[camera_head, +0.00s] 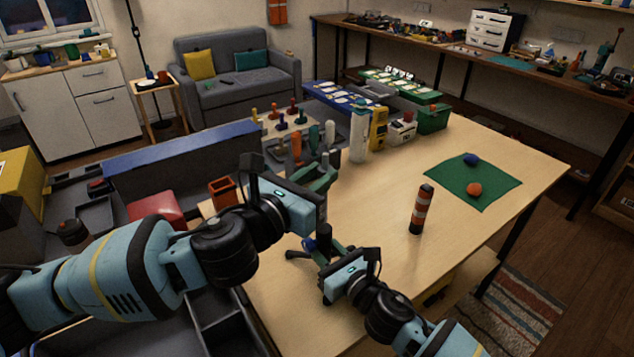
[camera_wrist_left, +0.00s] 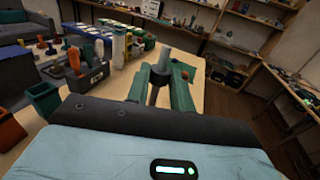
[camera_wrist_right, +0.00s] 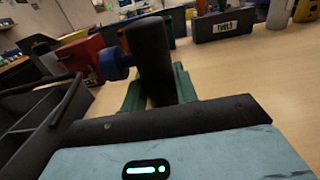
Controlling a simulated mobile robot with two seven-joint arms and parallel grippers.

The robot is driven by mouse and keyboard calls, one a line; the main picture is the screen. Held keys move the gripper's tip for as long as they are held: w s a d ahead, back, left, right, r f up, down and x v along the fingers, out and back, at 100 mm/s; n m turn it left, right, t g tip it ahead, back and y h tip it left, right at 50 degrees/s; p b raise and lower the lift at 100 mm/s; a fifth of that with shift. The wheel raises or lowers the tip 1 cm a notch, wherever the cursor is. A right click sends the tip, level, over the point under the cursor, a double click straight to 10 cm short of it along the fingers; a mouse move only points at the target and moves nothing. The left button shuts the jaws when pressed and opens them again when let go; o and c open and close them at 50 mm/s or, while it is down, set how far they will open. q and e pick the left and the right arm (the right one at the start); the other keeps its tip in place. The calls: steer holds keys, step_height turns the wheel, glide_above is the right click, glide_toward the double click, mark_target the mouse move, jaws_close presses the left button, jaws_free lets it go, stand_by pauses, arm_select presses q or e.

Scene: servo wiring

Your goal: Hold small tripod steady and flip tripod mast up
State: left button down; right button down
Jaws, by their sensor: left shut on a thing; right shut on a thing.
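The small tripod stands near the table's front left edge. One dark leg (camera_head: 298,254) and its blue knob (camera_head: 310,244) show in the head view. My right gripper (camera_head: 325,250) is shut on its dark body (camera_wrist_right: 152,60); the blue knob (camera_wrist_right: 116,64) sticks out to the left there. My left gripper (camera_head: 318,178) is higher and farther back, with its green fingers (camera_wrist_left: 163,85) shut around the grey tripod mast (camera_wrist_left: 160,72). Most of the mast is hidden by my left gripper in the head view, so its exact tilt cannot be told.
An orange and black striped cylinder (camera_head: 421,210) stands right of my grippers. A green mat (camera_head: 490,195) with a blue and an orange piece lies farther right. Holders, bottles and boxes line the table's far left side. The middle of the table (camera_head: 385,190) is clear.

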arm_select(q)
steer(key=shift+r, duration=0.35)
arm_select(e)
steer(key=shift+d+f, duration=0.1)
steer(key=shift+f, duration=0.15)
arm_select(q)
steer(key=c, duration=1.5)
jaws_free()
steer(key=o, duration=0.3)
steer(key=shift+f, duration=0.15)
steer(key=shift+s, duration=0.1)
steer(key=v, duration=1.2)
arm_select(e)
steer(key=shift+r, duration=0.1)
steer(key=c, duration=1)
jaws_free()
